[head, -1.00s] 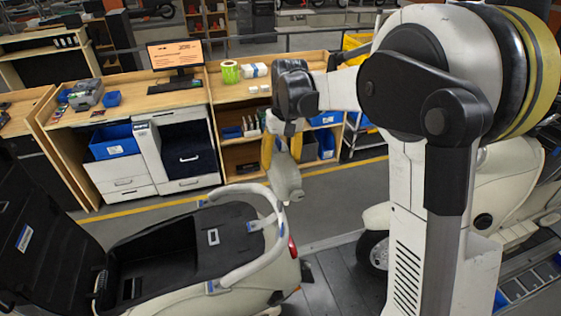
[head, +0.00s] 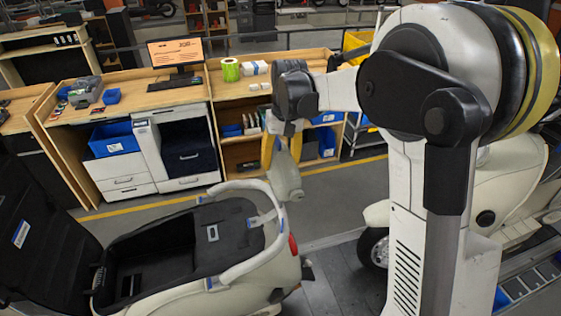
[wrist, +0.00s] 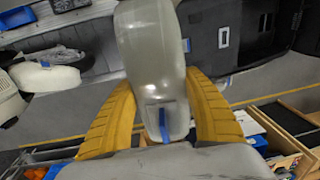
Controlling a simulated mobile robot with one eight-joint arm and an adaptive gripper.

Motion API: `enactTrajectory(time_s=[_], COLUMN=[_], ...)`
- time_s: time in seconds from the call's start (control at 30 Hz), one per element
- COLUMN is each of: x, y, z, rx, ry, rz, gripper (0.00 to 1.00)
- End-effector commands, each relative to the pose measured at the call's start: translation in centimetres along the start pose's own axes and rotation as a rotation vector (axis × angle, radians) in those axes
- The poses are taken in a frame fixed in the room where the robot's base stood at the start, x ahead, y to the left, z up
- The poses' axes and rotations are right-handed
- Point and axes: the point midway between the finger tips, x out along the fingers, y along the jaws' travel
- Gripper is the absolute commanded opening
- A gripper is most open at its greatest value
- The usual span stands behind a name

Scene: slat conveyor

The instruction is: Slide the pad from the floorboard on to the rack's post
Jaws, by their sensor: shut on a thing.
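My gripper (head: 281,158) has its yellow fingers shut on the pad (head: 287,182), a smooth grey-beige rounded piece that hangs down from them. In the wrist view the pad (wrist: 150,50) stands between both fingers, with a dark slot and blue tape near its base. The rack (head: 238,268) is a pale curved tube with blue tape around the rear of the scooter's black seat area. The pad is close to the rack's far right bend in the head view. I cannot tell whether they touch, and I cannot make out the post clearly.
The scooter (head: 276,285) stands on the dark slat conveyor (head: 338,283). Another pale scooter (head: 510,185) is behind my arm at right. Wooden workbenches (head: 228,88) with a monitor (head: 175,52) and blue bins stand beyond a yellow floor line.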

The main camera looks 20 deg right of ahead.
Motion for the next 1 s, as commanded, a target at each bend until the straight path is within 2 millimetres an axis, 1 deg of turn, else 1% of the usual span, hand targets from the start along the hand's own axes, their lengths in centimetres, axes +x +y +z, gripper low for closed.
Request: enactTrajectory(time_s=[0.23, 0.7, 1.0], x=[0.8, 1.0, 1.8], y=[0.0, 0.0, 0.0], z=[0.0, 0.0, 0.0], rx=[0.0, 0.0, 0.0], ry=[0.0, 0.0, 0.0], rz=[0.0, 0.0, 0.0], gripper=[0.13, 0.13, 0.13])
